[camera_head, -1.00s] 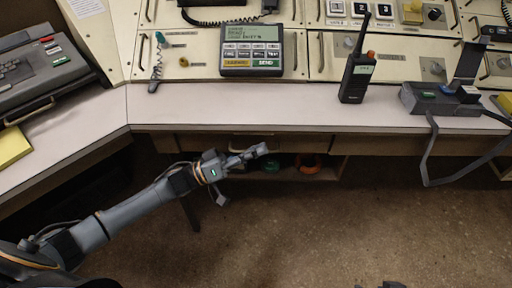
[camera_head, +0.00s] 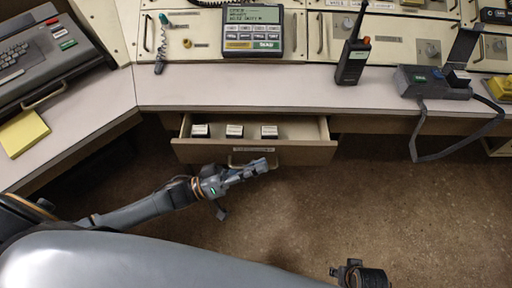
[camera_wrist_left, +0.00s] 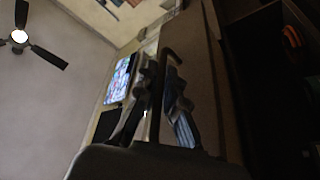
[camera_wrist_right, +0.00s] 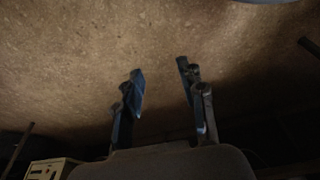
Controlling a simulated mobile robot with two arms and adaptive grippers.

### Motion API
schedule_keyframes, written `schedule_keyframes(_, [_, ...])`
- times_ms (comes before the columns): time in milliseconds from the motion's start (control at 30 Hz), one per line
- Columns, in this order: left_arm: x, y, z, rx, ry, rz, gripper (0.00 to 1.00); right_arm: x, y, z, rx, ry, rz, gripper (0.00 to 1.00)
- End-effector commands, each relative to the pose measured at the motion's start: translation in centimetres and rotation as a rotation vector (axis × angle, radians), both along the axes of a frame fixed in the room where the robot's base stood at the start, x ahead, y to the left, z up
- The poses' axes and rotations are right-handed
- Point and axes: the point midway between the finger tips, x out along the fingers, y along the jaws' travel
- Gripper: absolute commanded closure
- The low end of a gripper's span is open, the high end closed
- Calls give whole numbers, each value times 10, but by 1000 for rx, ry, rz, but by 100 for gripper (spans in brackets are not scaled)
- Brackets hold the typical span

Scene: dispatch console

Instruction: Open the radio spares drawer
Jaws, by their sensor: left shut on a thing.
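The radio spares drawer (camera_head: 300,152) is pulled out from under the desk in the head view. Several small light-topped boxes, among them a middle one (camera_head: 234,131), stand inside it. A label sits on its front, too small to read. My left gripper (camera_head: 262,165) is at the handle on the drawer front, shut on it. In the left wrist view the dark bar handle (camera_wrist_left: 167,75) lies between the fingers. My right gripper (camera_head: 360,270) is low over the floor, away from the drawer; in the right wrist view its fingers (camera_wrist_right: 162,85) are apart with nothing between them.
The desk top (camera_head: 230,90) runs above the drawer. On it stand a handheld radio (camera_head: 353,60) and a grey device (camera_head: 430,82) whose strap (camera_head: 440,155) hangs over the front edge. The floor (camera_head: 400,210) before the drawer is clear at right.

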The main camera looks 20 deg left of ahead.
Motion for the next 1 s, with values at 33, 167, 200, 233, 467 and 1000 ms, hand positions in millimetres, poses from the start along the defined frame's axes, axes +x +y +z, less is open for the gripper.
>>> schedule_keyframes(33, [-9,-2,2,0,6,-1,100,-5,0,-9,-1,11,1,60])
schedule_keyframes(167, [-27,-7,2,0,6,0,100,-16,-2,-36,-3,26,4,60])
schedule_keyframes(200, [-32,-9,2,-1,5,-1,100,-20,-3,-43,-4,30,5,60])
schedule_keyframes(233, [-36,-10,2,-1,5,-1,100,-23,-3,-48,-3,33,5,60])
schedule_keyframes(467, [-61,-17,0,1,5,0,100,-44,-6,-77,-6,52,10,60])
schedule_keyframes(1000, [-77,-21,-1,2,2,0,100,-59,-8,-95,-7,61,13,60])
